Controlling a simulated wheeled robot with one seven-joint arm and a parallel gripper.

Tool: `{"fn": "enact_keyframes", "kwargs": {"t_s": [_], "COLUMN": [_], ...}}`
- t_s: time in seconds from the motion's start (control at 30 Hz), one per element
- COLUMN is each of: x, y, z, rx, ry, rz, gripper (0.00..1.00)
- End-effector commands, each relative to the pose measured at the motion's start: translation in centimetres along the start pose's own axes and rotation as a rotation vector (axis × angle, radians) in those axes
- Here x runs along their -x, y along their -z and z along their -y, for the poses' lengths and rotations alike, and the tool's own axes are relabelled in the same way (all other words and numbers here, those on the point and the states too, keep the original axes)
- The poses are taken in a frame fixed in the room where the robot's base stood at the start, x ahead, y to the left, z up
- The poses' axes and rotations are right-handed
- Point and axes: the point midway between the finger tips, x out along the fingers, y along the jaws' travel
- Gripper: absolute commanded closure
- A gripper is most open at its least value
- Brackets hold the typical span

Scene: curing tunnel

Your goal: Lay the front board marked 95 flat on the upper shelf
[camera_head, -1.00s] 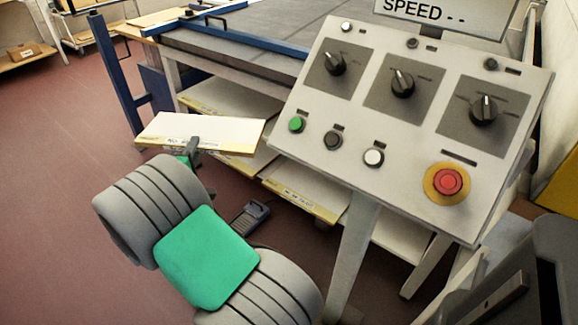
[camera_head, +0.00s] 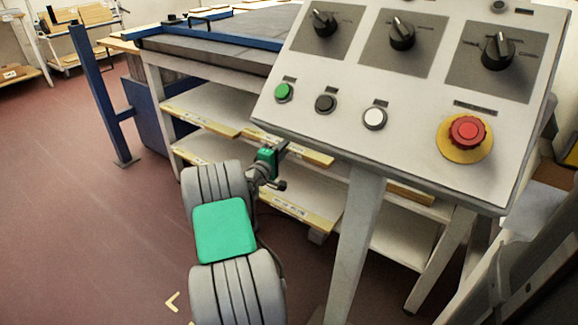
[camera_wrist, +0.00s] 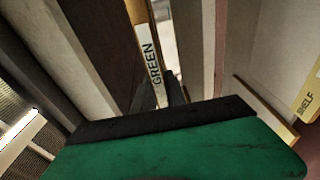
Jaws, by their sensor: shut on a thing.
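My gripper (camera_head: 278,153) is shut on the front edge of a board (camera_head: 317,158) with a yellow edge, at the height of the upper shelf under the bench. In the wrist view the dark fingers (camera_wrist: 160,97) meet a board edge with a label reading GREEN (camera_wrist: 150,62). I cannot read a 95 on it. Most of the board is hidden behind the control panel and my gripper, so I cannot tell whether it rests on the shelf. Another yellow-edged board (camera_head: 205,108) lies to the left on the upper shelf level.
Lower down are more yellow-edged boards, one at the front (camera_head: 298,211). The sloping control panel (camera_head: 410,125) and its leg (camera_head: 352,235) stand close on the right. A blue post (camera_head: 97,95) stands at left. The red floor at left is clear.

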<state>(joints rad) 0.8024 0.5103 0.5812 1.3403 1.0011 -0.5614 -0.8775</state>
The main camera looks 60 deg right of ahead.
Motion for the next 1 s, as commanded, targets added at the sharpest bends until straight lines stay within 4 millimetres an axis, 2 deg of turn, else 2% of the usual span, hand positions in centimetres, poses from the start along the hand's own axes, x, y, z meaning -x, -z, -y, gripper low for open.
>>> {"fn": "enact_keyframes", "kwargs": {"t_s": [0.03,0.13,0.27,0.43,0.83,0.87,1.0], "x": [-0.8,-1.9,-2.7,-3.1,-3.0,-3.0,-3.0], "y": [-0.1,-0.2,-0.3,-0.3,-0.3,-0.3,-0.3], "z": [1.4,2.4,3.3,6.5,7.0,7.0,7.0], "rx": [0.000,-0.001,-0.001,0.000,-0.001,0.000,0.000], "ry": [-0.004,-0.005,-0.004,-0.003,-0.005,-0.001,-0.001], "rz": [0.002,0.000,0.000,-0.002,-0.001,-0.001,-0.001], "gripper": [1.00,1.00,1.00,1.00,1.00,0.81,0.70]}}
